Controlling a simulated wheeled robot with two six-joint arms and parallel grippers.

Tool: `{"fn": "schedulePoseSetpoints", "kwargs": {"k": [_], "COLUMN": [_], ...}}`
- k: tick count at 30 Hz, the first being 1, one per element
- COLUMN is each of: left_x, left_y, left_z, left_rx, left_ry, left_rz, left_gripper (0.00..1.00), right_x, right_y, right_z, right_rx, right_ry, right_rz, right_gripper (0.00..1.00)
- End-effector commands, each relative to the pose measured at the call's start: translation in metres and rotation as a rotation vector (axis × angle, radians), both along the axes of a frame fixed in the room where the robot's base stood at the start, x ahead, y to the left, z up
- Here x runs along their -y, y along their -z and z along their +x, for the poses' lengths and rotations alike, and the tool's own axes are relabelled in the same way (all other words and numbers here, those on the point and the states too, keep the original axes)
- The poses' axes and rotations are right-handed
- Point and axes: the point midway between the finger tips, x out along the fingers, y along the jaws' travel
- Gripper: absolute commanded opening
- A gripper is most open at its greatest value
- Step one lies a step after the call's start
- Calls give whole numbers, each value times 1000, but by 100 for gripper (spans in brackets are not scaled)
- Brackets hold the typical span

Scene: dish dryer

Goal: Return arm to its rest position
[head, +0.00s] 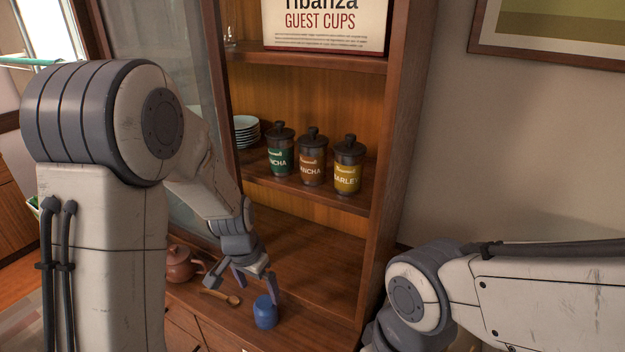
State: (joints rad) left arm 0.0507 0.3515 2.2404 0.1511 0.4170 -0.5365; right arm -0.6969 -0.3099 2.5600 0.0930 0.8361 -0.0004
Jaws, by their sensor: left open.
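My left arm comes in from the left and reaches into the wooden cabinet. Its gripper (257,290) is open and empty, just above a small blue cup (265,313). The cup stands on the cabinet's lower counter (315,325). One finger appears close to the cup's top; I cannot tell whether they touch. My right arm shows at the lower right, with its gripper out of view.
A brown teapot (180,264) and a wooden spoon (222,297) are on the counter, left of the cup. Three lidded jars (312,163) and stacked plates (246,131) stand on the shelf above. A glass door (160,60) is behind my left arm. A sign (325,25) stands higher up.

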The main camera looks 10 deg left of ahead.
Motion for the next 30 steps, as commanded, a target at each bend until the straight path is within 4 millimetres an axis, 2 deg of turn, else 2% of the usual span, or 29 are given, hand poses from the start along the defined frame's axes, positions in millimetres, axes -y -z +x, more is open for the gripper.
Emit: {"fn": "schedulePoseSetpoints", "kwargs": {"k": [2,5,6,8,9,12,15,19,22,30], "left_x": [19,59,77,102,115,136,143,143,142,142], "left_y": [-11,-34,-45,-60,-69,-85,-95,-100,-100,-100], "left_z": [-8,-34,-51,-80,-101,-150,-188,-215,-221,-220], "left_rx": [-1,-13,-22,-37,-49,-77,-98,-113,-120,-120], "left_ry": [26,79,106,146,171,224,264,288,292,290], "left_rz": [-5,-18,-23,-29,-31,-32,-25,-18,-15,-15], "left_gripper": [100,100,100,100,100,100,100,100,100,100], "right_x": [0,0,0,0,0,0,0,0,0,0], "right_y": [0,0,0,0,0,0,0,0,0,0], "right_z": [0,0,0,0,0,0,0,0,0,0], "right_rx": [0,0,0,0,0,0,0,0,0,0], "right_ry": [0,0,0,0,0,0,0,0,0,0], "right_rz": [0,0,0,0,0,0,0,0,0,0], "right_gripper": [27,27,27,27,27,27,27,27,27,27]}}
